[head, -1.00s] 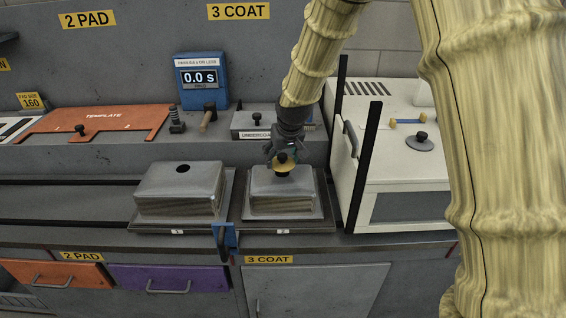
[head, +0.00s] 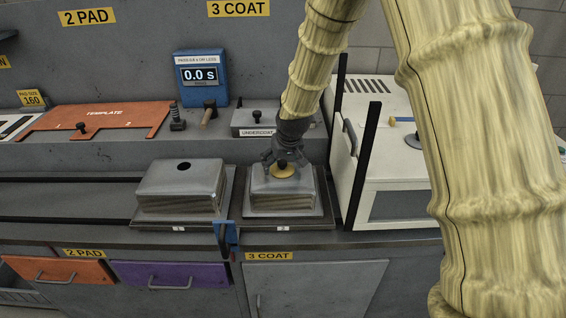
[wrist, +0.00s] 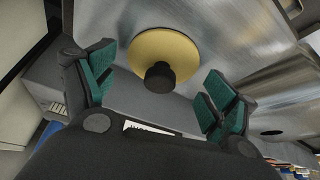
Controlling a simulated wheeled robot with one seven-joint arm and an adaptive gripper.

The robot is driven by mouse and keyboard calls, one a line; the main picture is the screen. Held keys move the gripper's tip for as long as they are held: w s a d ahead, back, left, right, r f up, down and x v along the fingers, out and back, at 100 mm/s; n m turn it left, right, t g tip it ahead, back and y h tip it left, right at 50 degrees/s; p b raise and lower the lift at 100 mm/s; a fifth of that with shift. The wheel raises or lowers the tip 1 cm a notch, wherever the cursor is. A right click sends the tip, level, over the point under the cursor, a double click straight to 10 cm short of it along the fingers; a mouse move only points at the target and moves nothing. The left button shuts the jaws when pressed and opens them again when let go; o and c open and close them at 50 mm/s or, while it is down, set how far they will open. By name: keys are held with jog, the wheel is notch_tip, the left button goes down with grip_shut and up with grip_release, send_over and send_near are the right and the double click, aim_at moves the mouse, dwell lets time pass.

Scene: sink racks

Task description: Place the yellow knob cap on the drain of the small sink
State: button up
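The yellow knob cap (head: 282,172), a round disc with a black knob, lies on top of the smaller upturned metal sink (head: 284,186) on the rack marked 2. Its disc covers the place where that sink's drain would show, so the hole is hidden. In the wrist view the cap (wrist: 160,58) looks flat against the metal, its knob towards me. My gripper (head: 284,160) is just above the cap. In the wrist view my gripper (wrist: 160,90) has its green-padded fingers spread wide on both sides of the knob, with clear gaps and nothing held.
A larger upturned sink (head: 180,185) with an open dark drain hole stands on rack 1 to the left. A black post (head: 368,150) and a white cabinet (head: 400,170) stand close on the right. The undercoat box (head: 258,121) is behind.

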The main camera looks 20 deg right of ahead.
jog(key=shift+r, duration=0.1)
jog(key=b+v, duration=0.2)
jog(key=v, duration=1)
dwell(0.4)
dwell(1.0)
